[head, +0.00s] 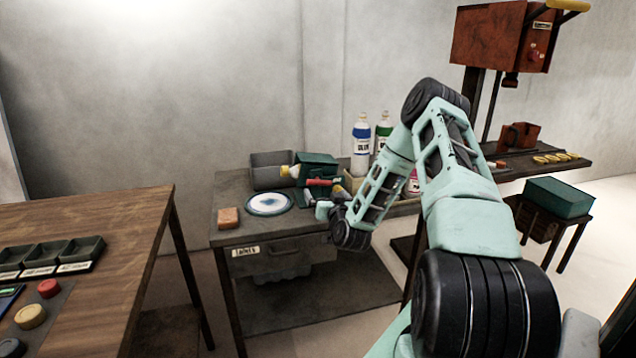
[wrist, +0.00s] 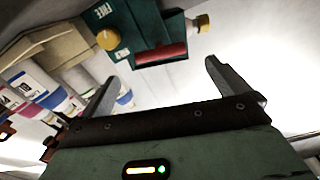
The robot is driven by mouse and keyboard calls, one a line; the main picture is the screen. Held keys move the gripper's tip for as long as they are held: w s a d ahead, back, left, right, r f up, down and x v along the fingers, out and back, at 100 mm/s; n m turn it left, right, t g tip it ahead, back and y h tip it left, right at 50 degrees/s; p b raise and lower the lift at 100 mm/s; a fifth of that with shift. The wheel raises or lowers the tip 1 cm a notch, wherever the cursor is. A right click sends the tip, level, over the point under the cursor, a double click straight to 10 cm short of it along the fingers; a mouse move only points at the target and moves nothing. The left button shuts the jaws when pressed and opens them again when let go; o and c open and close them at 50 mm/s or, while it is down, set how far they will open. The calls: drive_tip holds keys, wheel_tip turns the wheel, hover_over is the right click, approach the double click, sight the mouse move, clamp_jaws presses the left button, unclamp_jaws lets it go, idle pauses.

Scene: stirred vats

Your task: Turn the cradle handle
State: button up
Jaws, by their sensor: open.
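The cradle is a dark green box (head: 318,163) on the bench, with a red bar handle (head: 322,181) on its near side. In the wrist view the green cradle (wrist: 130,22) carries a "FREE" label, and the red handle (wrist: 160,53) lies across it, ahead of my fingers. A yellow-capped bottle end (head: 290,171) sticks out at the cradle's left. My gripper (wrist: 161,75) is open and empty, its two fingers spread to either side of the handle's line and apart from it. In the head view my wrist partly hides the area just right of the handle.
A white-blue plate (head: 268,203), an orange sponge (head: 228,218) and a grey bin (head: 270,168) stand left of the cradle. Glue bottles (head: 361,143) stand behind it to the right. A drawer (head: 285,255) is below. A wooden table (head: 95,245) is at left, with floor between.

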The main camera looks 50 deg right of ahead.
sight(320, 184)
drive_tip(key=x, duration=0.9)
drive_tip(key=c, duration=0.6)
